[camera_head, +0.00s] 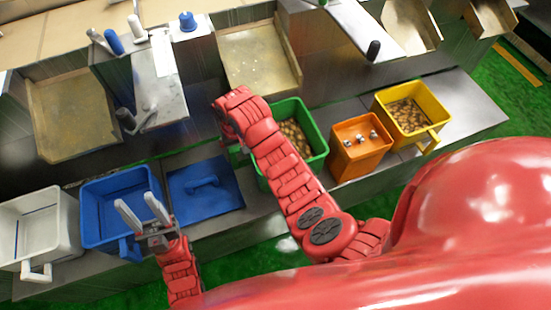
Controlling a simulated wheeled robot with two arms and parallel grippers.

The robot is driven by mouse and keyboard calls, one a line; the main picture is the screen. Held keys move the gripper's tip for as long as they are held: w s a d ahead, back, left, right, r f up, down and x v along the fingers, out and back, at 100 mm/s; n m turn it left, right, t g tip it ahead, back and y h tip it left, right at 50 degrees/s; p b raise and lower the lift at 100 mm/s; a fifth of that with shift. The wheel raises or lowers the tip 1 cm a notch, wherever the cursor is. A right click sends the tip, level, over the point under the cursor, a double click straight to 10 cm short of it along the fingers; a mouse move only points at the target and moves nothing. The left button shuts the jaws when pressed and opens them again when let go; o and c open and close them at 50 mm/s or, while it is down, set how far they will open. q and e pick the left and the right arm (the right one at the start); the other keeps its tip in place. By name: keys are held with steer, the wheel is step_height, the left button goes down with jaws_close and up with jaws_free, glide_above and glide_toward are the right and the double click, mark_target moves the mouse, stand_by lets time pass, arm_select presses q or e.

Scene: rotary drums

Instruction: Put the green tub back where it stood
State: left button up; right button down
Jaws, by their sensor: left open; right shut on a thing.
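The green tub (318,140) is at the middle of the lower ledge, between a blue lid and an orange box, with brown pieces inside. My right arm crosses in front of it and hides its left and front parts. My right gripper (236,146) is at the tub's left side, by a bit of green that looks like its handle. It is shut on the tub, though its fingertips are mostly hidden by the arm. Whether the tub rests on the ledge cannot be told. My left gripper (140,208) is open and empty, in front of the blue tub.
A blue tub (88,205) and a white tub (18,228) stand at the left. The flat blue lid (225,190) lies beside the green tub. The orange box (350,164) and a yellow tub (437,110) stand to the right. Metal chutes (258,60) rise behind.

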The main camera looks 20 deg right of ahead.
mark_target(242, 163)
step_height(242, 163, down, 5)
steer(key=shift+r+p, duration=0.15)
steer(key=shift+p, duration=0.3)
steer(key=shift+f, duration=2.45)
jaws_free()
steer(key=shift+s, duration=0.1)
